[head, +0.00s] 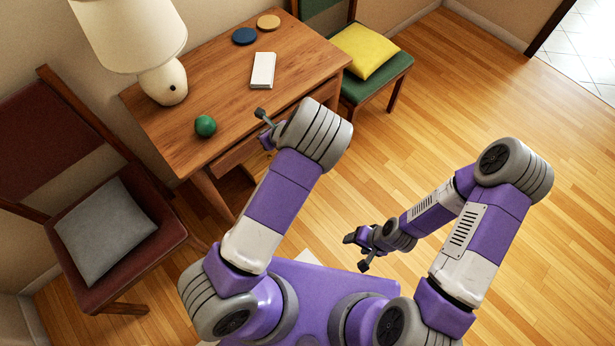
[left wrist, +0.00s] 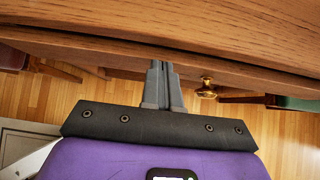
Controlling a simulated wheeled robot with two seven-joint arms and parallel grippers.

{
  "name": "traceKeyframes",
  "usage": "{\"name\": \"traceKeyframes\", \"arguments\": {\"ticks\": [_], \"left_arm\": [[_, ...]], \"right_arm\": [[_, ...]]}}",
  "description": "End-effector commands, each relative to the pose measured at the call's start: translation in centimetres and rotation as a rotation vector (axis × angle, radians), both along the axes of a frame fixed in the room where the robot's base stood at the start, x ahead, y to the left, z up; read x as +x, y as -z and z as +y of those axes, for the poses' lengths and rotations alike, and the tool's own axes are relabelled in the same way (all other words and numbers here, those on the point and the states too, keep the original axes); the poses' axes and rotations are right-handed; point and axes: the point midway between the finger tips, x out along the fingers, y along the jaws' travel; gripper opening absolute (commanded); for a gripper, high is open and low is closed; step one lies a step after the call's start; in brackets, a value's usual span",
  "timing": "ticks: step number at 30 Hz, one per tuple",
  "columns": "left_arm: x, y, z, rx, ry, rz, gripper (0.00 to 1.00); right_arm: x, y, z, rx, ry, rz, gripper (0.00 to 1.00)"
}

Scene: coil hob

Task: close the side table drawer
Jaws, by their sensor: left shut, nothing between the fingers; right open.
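The wooden side table (head: 215,80) stands at the upper left in the head view. Its drawer front (head: 238,150) is under the top's front edge, partly hidden by my left arm. In the left wrist view the drawer front (left wrist: 240,75) runs below the tabletop edge, with a dark gap between them. A brass knob (left wrist: 207,88) sits on it. My left gripper (left wrist: 164,66) is shut and empty, its tips at the drawer front, left of the knob; I cannot tell whether they touch. My right gripper (head: 357,251) is open and empty, away from the table.
On the table are a lamp (head: 165,84), a green ball (head: 205,126), a white block (head: 263,71), and blue (head: 244,36) and tan (head: 268,22) discs. A red chair (head: 90,285) stands left, a green chair (head: 378,85) at the far right corner. The floor at right is clear.

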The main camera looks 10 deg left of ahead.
Motion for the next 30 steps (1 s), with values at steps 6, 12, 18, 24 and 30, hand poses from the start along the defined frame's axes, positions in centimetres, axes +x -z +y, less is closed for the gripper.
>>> {"name": "traceKeyframes", "arguments": {"ticks": [6, 12, 18, 24, 30], "left_arm": [[0.6, 0.0, 0.9, -0.001, -0.001, 0.001, 0.00], [0.6, 0.0, 0.9, -0.001, -0.001, 0.001, 0.00], [0.6, 0.0, 0.9, 0.000, -0.002, -0.001, 0.00], [0.0, 0.0, -0.7, -0.002, 0.003, 0.000, 0.00], [-1.8, -1.9, -3.9, -0.004, 0.006, -0.002, 0.00]], "right_arm": [[0.0, 0.1, 0.0, 0.000, 0.000, 0.000, 0.61], [0.0, 0.1, 0.0, 0.000, 0.000, 0.000, 0.61], [0.0, 0.1, 0.0, 0.000, 0.000, 0.000, 0.61], [0.0, 0.1, 0.0, 0.000, 0.000, 0.000, 0.61], [0.0, -1.0, 0.0, 0.000, 0.000, 0.001, 0.61]]}}
